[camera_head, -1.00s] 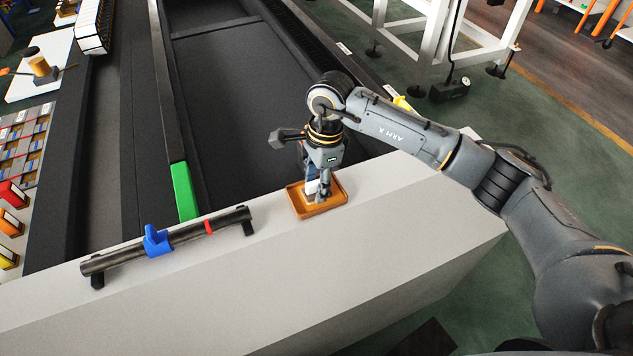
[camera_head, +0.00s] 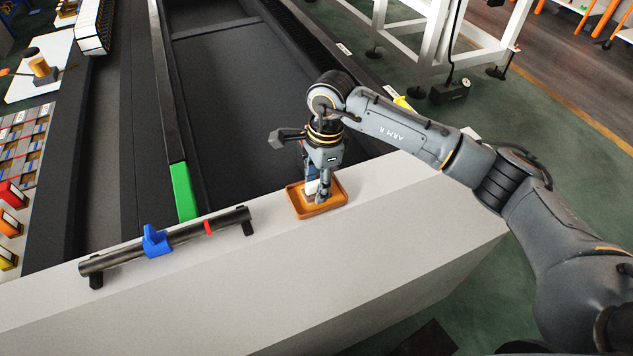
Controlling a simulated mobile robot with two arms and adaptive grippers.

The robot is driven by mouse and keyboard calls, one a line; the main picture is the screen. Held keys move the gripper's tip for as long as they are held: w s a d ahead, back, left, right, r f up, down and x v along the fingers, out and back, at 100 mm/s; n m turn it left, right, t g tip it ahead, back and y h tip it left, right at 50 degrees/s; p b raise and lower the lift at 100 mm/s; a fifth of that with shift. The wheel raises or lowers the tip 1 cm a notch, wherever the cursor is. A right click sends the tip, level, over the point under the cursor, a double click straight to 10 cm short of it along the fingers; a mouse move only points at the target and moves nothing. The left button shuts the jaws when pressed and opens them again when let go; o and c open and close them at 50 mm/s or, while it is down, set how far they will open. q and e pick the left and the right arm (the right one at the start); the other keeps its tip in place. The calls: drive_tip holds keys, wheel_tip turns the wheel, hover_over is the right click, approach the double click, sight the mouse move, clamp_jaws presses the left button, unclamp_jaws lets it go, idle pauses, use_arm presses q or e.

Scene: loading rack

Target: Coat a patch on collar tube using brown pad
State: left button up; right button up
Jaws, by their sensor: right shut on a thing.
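The dark collar tube (camera_head: 185,237) lies on two black supports on the white bench at the left. It carries a blue collar (camera_head: 155,241) and a narrow red band (camera_head: 208,228). My right gripper (camera_head: 319,196) points down into an orange-brown tray (camera_head: 331,205) to the right of the tube. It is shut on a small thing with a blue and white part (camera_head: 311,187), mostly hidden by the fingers. I cannot make out a brown pad face on it. My left gripper is not in view.
The white bench top (camera_head: 400,195) is clear to the right of the tray and in front of the tube. A green block (camera_head: 184,191) on a dark rail stands just behind the tube. A dark recessed bed (camera_head: 235,110) lies behind the bench.

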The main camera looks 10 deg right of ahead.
sight(317, 182)
idle(0.3)
drive_tip(key=shift+r+p, duration=0.4)
drive_tip(key=shift+r, duration=0.4)
drive_tip(key=shift+r+p, duration=0.9)
drive_tip(key=shift+r, duration=1.8)
drive_tip(key=shift+s+d+f+n, duration=0.1)
drive_tip(key=shift+s+d+n, duration=0.1)
drive_tip(key=shift+n, duration=0.1)
drive_tip(key=s+d+f+n+b, duration=0.1)
drive_tip(key=s+d+n+b, duration=0.1)
drive_tip(key=s+d+n, duration=0.2)
drive_tip(key=s+d+f+n+g+h+b, duration=0.1)
drive_tip(key=s+d+n, duration=0.3)
drive_tip(key=s+n, duration=0.6)
drive_tip(key=shift+s+n+b, duration=0.3)
drive_tip(key=shift+n+b, duration=0.05)
drive_tip(key=shift+n, duration=0.25)
